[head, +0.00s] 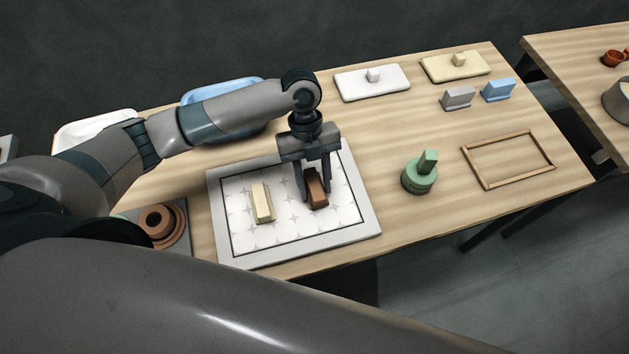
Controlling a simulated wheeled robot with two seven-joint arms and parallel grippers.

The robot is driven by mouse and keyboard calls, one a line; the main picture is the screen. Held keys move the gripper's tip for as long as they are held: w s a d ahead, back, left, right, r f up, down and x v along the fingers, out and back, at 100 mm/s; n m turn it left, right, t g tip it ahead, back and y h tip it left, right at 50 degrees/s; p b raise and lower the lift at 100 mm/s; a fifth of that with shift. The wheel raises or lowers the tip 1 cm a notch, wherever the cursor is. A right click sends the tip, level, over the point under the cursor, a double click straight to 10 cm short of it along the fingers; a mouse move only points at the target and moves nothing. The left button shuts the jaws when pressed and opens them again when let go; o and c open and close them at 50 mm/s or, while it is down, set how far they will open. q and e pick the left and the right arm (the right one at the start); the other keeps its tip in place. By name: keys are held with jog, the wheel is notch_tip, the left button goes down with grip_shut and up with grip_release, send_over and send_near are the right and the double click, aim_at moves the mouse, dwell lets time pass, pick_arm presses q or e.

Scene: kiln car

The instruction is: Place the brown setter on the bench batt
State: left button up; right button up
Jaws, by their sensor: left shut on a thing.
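My left gripper (313,188) points down over the patterned board in the middle of the bench, with its fingers shut on the brown setter (318,198). The brown setter is a small brown block at the right part of the patterned field; I cannot tell whether it touches the surface. The bench batt (369,222) seems to be this pale grey-rimmed board with a dark line frame and a star pattern. A cream block (262,202) lies on it left of the brown setter. My right gripper is not in view.
White (393,84) and cream (437,72) lidded slabs stand at the back, with grey (458,97) and blue (498,90) blocks in front. A green knobbed piece (417,181) and a wooden frame (487,183) are at right. A brown ringed piece (159,222) is at left.

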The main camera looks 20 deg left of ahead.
pick_arm(q)
jog(key=shift+f, duration=0.3)
jog(key=o, duration=1.1)
jog(key=shift+f, duration=0.15)
jog(key=shift+o, duration=0.2)
jog(key=b+v, duration=0.3)
jog(key=v, duration=0.8)
jog(key=shift+s+b, duration=0.1)
jog(key=shift+b, duration=0.2)
jog(key=shift+w+a+r, duration=0.1)
jog(key=shift+w+r, duration=0.1)
jog(key=shift+r, duration=0.45)
